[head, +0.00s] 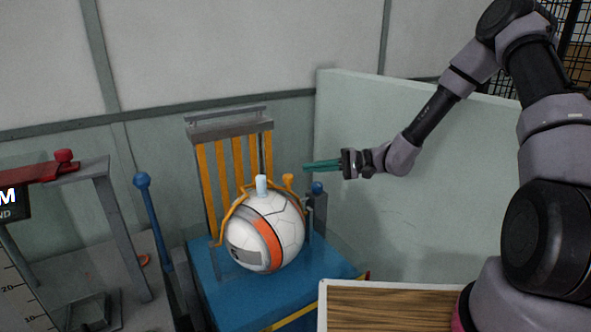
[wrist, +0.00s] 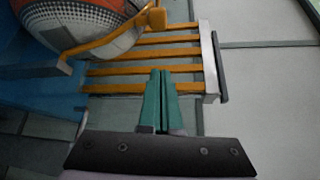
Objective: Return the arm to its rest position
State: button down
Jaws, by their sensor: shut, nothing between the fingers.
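My gripper (head: 308,165) is held in the air at the right of the ball press in the head view. Its green fingers point left and are closed together with nothing between them; they also show in the wrist view (wrist: 159,72). My arm reaches in from the right, bent at the elbow. A white ball with an orange band (head: 268,235) sits on the blue press base (head: 225,301), apart from the gripper. The ball also shows at the top left of the wrist view (wrist: 85,20).
Yellow upright bars (head: 221,166) stand behind the ball. A blue-knobbed lever (head: 155,225) is left of the press. A pale panel (head: 420,190) stands behind my arm. A wooden-topped table (head: 400,310) is at the front. A red-topped frame (head: 100,170) stands at the left.

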jog(key=s+d+r+m+t+h, duration=0.1)
jog(key=s+d+r+t+h, duration=0.3)
jog(key=s+d+r+h, duration=0.3)
jog(key=s+d+r+m+t+h, duration=0.1)
jog(key=s+d+r+t+h, duration=0.3)
jog(key=s+d+r+h, duration=0.3)
jog(key=s+d+r, duration=0.3)
jog(key=d+r, duration=0.3)
jog(key=s+d+r, duration=0.2)
jog(key=d+r, duration=0.5)
jog(key=shift+s+r+m, duration=0.3)
jog(key=shift+s, duration=0.1)
